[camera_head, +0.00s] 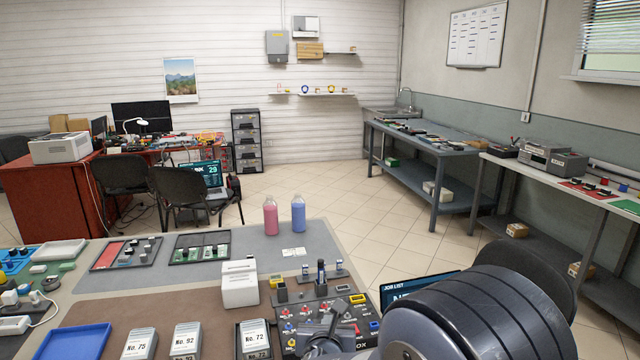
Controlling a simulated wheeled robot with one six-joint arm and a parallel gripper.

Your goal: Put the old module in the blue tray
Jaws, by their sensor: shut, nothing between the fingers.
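The blue tray (72,345) lies at the lower left of the near bench and its visible part is empty. Three grey modules with white labels stand along the front edge: No. 75 (139,345), No. 92 (186,342) and No. 72 (254,340). No. 72 sits in a dark holder; the lower parts of all three are cut off by the frame. I cannot tell which is the old module. My gripper (326,338) is shut and empty at the bottom, right of No. 72, over the dark panel, partly hidden by my arm.
A white box (240,283) and the dark panel (318,312) with coloured connectors and upright parts stand near my gripper. Pink (270,216) and blue (298,214) bottles stand at the far edge. Brown mat (160,311) is clear between the blue tray and the white box.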

